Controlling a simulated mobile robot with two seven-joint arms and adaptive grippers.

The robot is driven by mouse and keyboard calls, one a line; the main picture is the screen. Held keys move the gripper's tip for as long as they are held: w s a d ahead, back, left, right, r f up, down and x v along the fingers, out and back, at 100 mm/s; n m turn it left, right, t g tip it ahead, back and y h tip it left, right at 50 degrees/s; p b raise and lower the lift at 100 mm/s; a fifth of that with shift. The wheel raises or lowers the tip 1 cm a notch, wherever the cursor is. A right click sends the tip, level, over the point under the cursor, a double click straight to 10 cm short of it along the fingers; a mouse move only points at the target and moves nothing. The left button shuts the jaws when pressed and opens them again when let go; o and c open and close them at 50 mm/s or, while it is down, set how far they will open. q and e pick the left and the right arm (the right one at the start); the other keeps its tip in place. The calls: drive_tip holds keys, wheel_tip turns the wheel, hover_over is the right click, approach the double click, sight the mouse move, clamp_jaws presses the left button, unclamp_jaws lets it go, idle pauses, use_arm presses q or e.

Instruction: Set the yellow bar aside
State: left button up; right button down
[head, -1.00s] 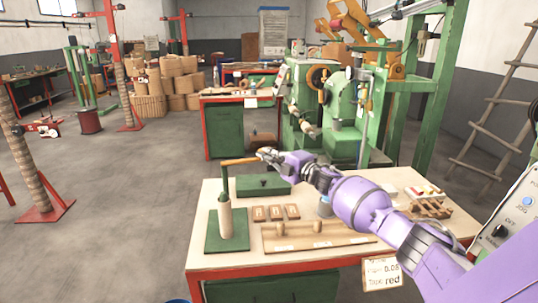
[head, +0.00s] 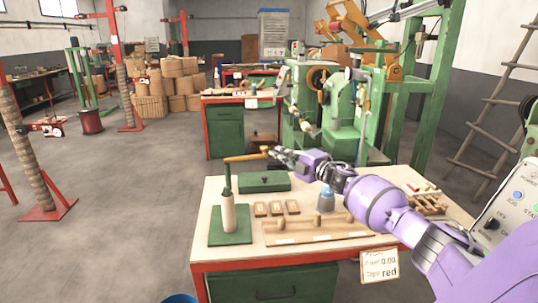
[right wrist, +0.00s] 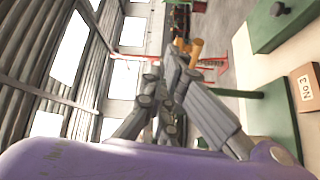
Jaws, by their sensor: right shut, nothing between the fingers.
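A yellow-orange bar (head: 246,158) lies roughly level across the top of a thin green post, which rises from a wood-coloured cylinder (head: 228,212) on a green base plate (head: 243,238). My right gripper (head: 274,152) is at the right end of the bar, with its fingers closed together. In the right wrist view the closed fingertips (right wrist: 172,55) are close to a yellow-orange piece (right wrist: 194,47), which looks like the bar's end. I cannot tell whether they touch it. My left gripper is not in view.
On the table (head: 205,247) are a green lidded box (head: 263,183), several small wooden blocks (head: 276,208), a wooden rack (head: 318,230) and a blue-topped grey object (head: 326,203). Free floor lies left of the table. A green machine (head: 343,125) stands behind.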

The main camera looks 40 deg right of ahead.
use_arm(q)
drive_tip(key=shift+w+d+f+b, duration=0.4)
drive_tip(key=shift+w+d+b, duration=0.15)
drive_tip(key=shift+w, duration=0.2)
use_arm(e)
drive_tip(key=d, duration=0.1)
drive_tip(key=s+d, duration=0.1)
drive_tip(key=d, duration=0.1)
drive_tip(key=s+d, duration=0.1)
drive_tip(key=d, duration=0.1)
drive_tip(key=shift+f, duration=0.4)
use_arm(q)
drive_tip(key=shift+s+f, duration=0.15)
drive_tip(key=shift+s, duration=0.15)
use_arm(e)
drive_tip(key=shift+s, duration=0.1)
